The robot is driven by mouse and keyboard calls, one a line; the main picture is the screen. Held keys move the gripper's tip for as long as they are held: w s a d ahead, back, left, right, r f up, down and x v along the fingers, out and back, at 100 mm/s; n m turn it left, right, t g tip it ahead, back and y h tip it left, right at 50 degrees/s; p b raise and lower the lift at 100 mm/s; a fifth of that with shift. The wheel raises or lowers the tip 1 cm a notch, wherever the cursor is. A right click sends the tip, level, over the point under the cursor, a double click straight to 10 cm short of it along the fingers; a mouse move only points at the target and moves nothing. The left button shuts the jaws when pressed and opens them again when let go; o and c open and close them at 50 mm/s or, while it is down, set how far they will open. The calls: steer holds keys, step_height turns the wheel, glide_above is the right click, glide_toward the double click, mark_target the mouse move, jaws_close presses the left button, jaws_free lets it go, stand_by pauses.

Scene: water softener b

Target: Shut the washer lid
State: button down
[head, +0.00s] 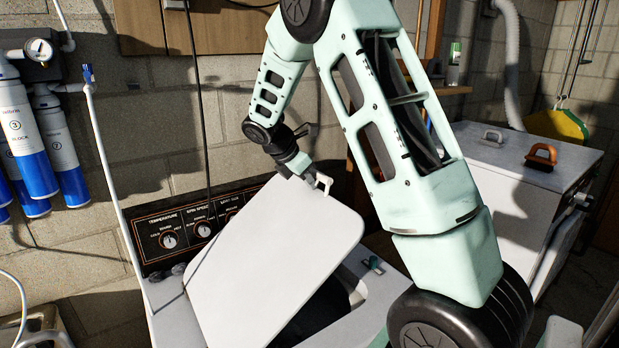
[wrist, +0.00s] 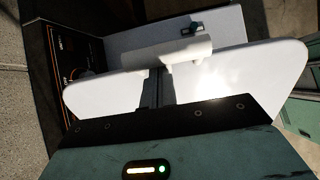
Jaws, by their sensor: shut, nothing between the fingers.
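The washer lid (head: 275,265) is a white panel with rounded corners, tilted partway open above the washer top (head: 385,285). The dark tub opening (head: 325,318) shows beneath it. My gripper (head: 320,182) is shut and empty at the lid's upper edge, close to its upper right corner. In the wrist view, my gripper (wrist: 178,54) reaches across the white lid (wrist: 255,68). The views do not make clear whether the fingers touch the lid. Part of the washer's right side is hidden behind my arm.
The washer's control panel (head: 188,225) with knobs stands behind the lid. Blue and white filter cylinders (head: 32,150) hang on the left wall. A white chest (head: 525,185) with an orange-brown handle (head: 541,156) stands at the right. A thin white pipe (head: 105,165) rises left of the washer.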

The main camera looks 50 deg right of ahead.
steer(key=shift+d+f, duration=0.1)
steer(key=shift+f, duration=0.1)
